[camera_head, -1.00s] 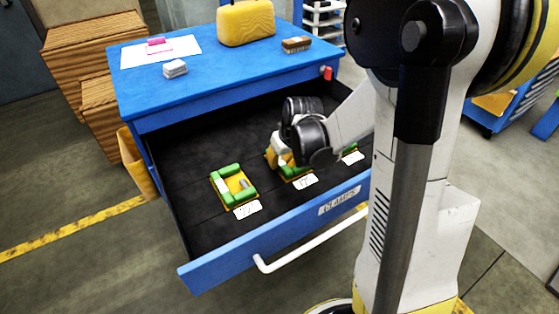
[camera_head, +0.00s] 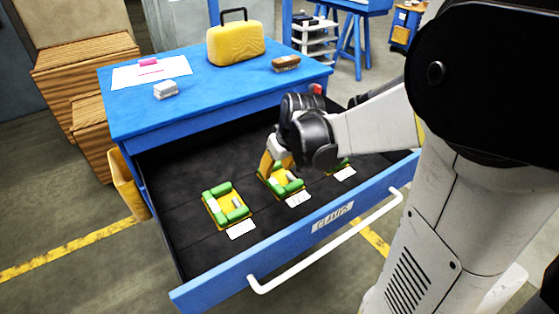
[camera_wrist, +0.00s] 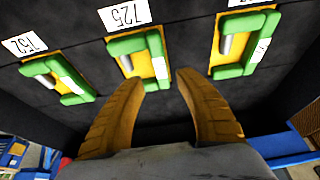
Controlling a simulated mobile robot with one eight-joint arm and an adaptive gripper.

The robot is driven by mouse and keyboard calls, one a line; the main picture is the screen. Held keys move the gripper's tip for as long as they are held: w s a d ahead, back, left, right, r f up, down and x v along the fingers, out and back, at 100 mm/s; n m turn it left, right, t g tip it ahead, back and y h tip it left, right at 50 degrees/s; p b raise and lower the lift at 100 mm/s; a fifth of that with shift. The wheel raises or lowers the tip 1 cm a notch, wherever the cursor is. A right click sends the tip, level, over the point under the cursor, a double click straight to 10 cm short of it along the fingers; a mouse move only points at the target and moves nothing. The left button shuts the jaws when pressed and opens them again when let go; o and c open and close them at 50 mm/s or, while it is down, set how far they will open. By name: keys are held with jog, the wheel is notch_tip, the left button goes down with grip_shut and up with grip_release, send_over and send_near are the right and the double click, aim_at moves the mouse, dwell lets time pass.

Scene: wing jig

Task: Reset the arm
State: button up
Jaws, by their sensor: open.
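My gripper (camera_head: 270,163) is open above the middle green-and-yellow clamp holder (camera_head: 283,186) in the open drawer. In the wrist view its two yellow-brown fingers (camera_wrist: 160,80) stand apart with nothing between them, and the middle holder (camera_wrist: 140,58) lies beyond their tips. A second holder (camera_head: 226,205) lies at the left of the drawer in the head view. A third holder (camera_head: 341,165) is at the right, partly hidden by my arm.
The blue drawer front (camera_head: 290,250) with its white handle (camera_head: 330,246) stands out from the cabinet (camera_head: 200,105). On its top are a yellow case (camera_head: 236,45), a brush (camera_head: 286,63), a grey block (camera_head: 166,90) and paper. Wooden crates (camera_head: 85,72) stand at the left.

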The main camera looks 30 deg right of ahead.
jog(key=v, duration=0.5)
